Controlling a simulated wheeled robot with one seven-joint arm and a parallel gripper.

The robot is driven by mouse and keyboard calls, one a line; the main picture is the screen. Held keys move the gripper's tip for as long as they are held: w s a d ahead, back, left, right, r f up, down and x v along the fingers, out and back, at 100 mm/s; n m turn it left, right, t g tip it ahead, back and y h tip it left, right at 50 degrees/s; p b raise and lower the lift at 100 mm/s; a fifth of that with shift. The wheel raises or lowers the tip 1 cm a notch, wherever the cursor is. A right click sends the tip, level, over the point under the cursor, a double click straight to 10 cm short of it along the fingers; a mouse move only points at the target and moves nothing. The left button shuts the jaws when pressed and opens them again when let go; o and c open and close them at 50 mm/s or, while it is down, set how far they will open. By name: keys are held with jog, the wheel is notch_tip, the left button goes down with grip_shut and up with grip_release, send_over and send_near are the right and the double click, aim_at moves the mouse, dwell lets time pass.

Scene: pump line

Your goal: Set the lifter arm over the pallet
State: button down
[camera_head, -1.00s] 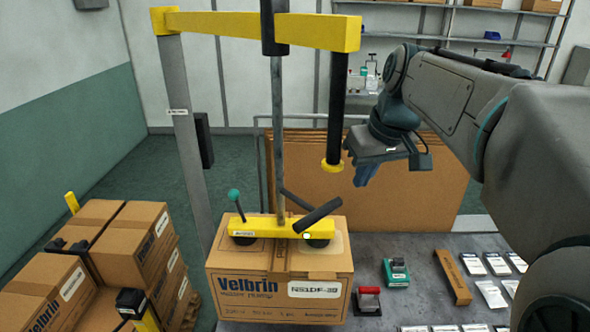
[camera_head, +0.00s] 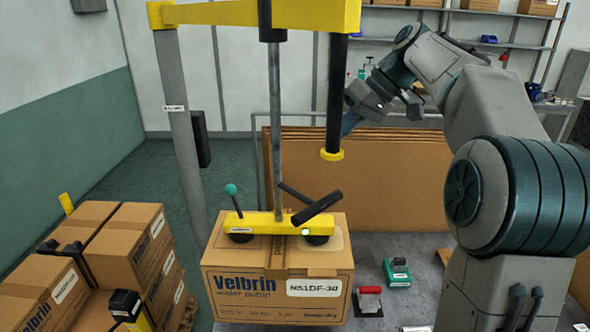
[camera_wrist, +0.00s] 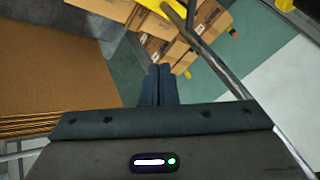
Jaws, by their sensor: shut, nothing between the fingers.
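The lifter arm, a yellow boom (camera_head: 240,15), runs level from the top of a grey post (camera_head: 180,130) to the right, above the bench. A black bar with a yellow foot (camera_head: 333,110) hangs from its right end. The yellow suction head (camera_head: 265,225) hangs on a grey tube and sits on a Velbrin carton (camera_head: 275,285). The pallet (camera_head: 189,314) is at lower left, mostly hidden under stacked cartons. My gripper (camera_head: 347,125) is shut and empty, just right of and partly behind the black bar. Its fingers show closed together in the wrist view (camera_wrist: 160,70).
Stacked cartons (camera_head: 125,235) fill the lower left. A large cardboard stack (camera_head: 400,190) stands behind the bench (camera_head: 375,250). A red-handled stamp (camera_head: 369,298) and a green device (camera_head: 397,272) lie on the bench. Floor between pallet and wall is clear.

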jog(key=s+a+f+p, duration=0.1)
jog(key=a+f+p, duration=0.1)
jog(key=a+f, duration=0.6)
jog(key=shift+s+a, duration=0.2)
jog(key=shift+a, duration=0.5)
